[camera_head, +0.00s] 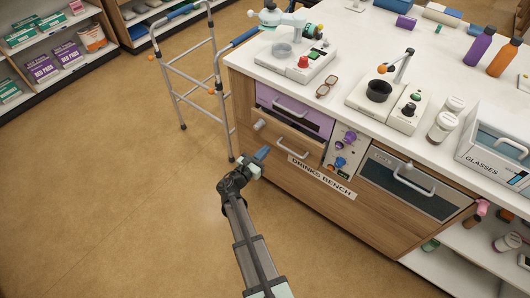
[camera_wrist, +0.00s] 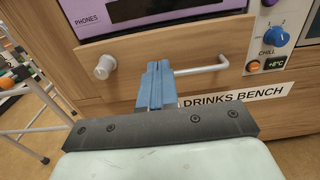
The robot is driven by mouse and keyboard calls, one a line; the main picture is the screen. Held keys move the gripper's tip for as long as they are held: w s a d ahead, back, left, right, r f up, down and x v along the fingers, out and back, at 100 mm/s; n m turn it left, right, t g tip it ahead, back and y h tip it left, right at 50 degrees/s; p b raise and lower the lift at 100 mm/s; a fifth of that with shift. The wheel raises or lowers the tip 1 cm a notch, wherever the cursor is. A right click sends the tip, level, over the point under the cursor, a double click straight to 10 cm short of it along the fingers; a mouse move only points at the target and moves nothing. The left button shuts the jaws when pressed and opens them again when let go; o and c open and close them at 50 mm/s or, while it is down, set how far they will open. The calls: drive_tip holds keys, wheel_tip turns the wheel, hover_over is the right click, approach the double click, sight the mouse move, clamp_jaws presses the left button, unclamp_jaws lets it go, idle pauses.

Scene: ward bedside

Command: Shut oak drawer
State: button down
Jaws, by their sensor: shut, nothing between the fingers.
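The oak drawer (camera_head: 279,134) is in the bench front, below a lilac drawer. Its wooden front also fills the middle of the wrist view (camera_wrist: 225,42). It seems to stand slightly out from the bench; how far is hard to tell. A pale bar handle (camera_head: 292,149) crosses its front and shows in the wrist view (camera_wrist: 203,69), partly hidden behind my fingers. My gripper (camera_head: 263,153) has its blue fingers shut and empty. In the wrist view the fingertips (camera_wrist: 157,66) overlap the handle's left part; whether they touch the front is unclear.
A round knob (camera_wrist: 105,66) sits left of the handle. The lilac drawer (camera_head: 290,105) is just above, a dial panel (camera_head: 341,150) to the right, and the DRINKS BENCH label (camera_head: 321,178) below. A walking frame (camera_head: 190,75) stands left. The floor in front is clear.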

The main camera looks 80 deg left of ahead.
sight(285, 129)
drive_tip(key=x, duration=1.1)
drive_tip(key=x, duration=0.4)
drive_tip(key=shift+a+f, duration=0.1)
drive_tip(key=shift+a, duration=0.05)
drive_tip(key=shift+w+a, duration=0.15)
drive_tip(key=shift+w, duration=0.15)
drive_tip(key=v, duration=1.5)
